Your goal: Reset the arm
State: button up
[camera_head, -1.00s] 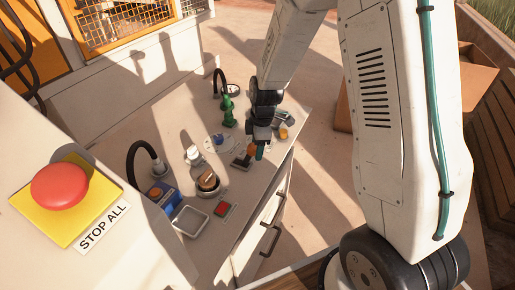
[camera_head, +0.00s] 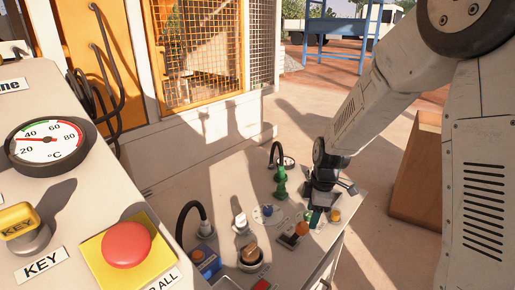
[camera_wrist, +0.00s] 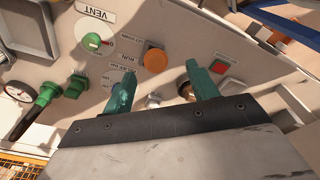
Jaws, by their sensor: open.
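My gripper (camera_head: 314,217) is over the right side of the low control bench (camera_head: 160,205) in the head view, close to an orange knob (camera_head: 301,229). In the wrist view its two green-tipped fingers (camera_wrist: 160,74) stand apart with nothing between them. Beyond them on the panel are an orange round button (camera_wrist: 155,61) by the RUN label and a red button (camera_wrist: 223,67). The gap between the fingertips and the panel is hard to judge. My arm reaches in from the right of the head view.
A green valve (camera_head: 280,183) and a black hose (camera_head: 196,212) rise from the bench. A console at the left carries a red stop button (camera_head: 126,244), a key switch (camera_head: 22,228) and a gauge (camera_head: 47,144). Open floor lies beyond the bench.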

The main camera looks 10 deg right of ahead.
jog(key=s+r+m, duration=0.7)
jog(key=s+r, duration=0.3)
jog(key=s, duration=0.4)
jog(key=s+d+r+m+h, duration=0.1)
jog(key=s+r+m, duration=0.6)
jog(key=s+r, duration=0.4)
jog(key=shift+s+m+t, duration=0.4)
jog(key=shift+s, duration=1.65)
jog(key=shift+d, duration=0.1)
